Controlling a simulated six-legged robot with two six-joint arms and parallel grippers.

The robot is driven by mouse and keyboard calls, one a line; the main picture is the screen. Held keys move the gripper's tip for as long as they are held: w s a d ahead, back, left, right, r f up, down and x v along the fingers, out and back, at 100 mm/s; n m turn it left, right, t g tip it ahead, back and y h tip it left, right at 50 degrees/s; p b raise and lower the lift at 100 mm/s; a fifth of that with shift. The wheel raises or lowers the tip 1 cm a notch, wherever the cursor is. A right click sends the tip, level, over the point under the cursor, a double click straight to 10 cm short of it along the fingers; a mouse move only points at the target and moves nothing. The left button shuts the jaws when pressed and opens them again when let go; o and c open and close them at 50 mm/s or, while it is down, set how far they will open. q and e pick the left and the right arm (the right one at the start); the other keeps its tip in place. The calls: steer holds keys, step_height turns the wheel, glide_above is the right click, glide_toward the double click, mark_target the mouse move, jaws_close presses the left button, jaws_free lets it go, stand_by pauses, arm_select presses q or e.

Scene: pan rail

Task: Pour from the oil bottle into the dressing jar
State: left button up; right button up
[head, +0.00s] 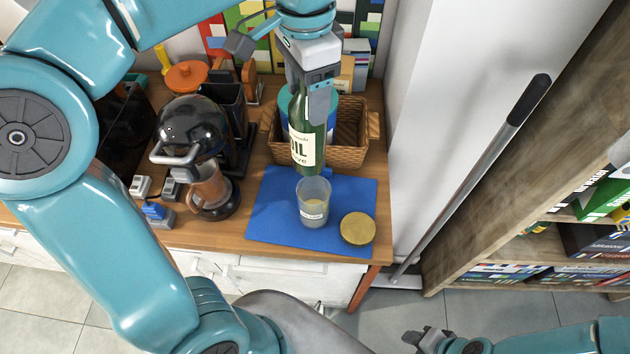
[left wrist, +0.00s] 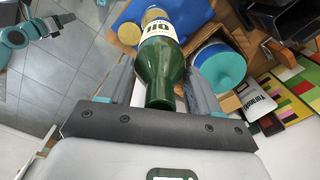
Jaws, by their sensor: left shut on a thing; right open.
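The green oil bottle (head: 307,148), with a cream label, is upright in my left gripper (head: 318,98), which is shut on its upper part. The bottle also shows between the fingers in the left wrist view (left wrist: 159,72). Its base appears just behind the dressing jar (head: 313,203); I cannot tell whether it touches the mat. The clear, labelled jar stands open on the blue mat (head: 268,218) with a little pale content low inside. A round gold lid (head: 357,228) lies to its right. My right gripper (head: 428,338) is open, low at the bottom right, away from the mat.
A wicker basket (head: 350,155) holding a blue-and-white tub stands behind the bottle. A dark coffee machine (head: 193,125) with a brown jug (head: 210,187) stands left of the mat. A white wall and a leaning pole (head: 470,200) are right of the counter.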

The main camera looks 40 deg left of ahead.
arm_select(q)
steer(key=shift+a, duration=0.35)
steer(key=shift+d, duration=0.3)
steer(key=shift+a, duration=0.25)
steer(key=shift+d+f+b, duration=0.25)
steer(key=shift+f+b, duration=0.4)
steer(key=shift+f, duration=0.15)
steer(key=shift+a+f+b, duration=0.2)
steer(key=shift+f+b, duration=0.4)
steer(key=shift+f, duration=0.2)
steer(key=shift+f+b, duration=0.65)
steer(key=shift+f, duration=0.25)
steer(key=shift+d, duration=0.15)
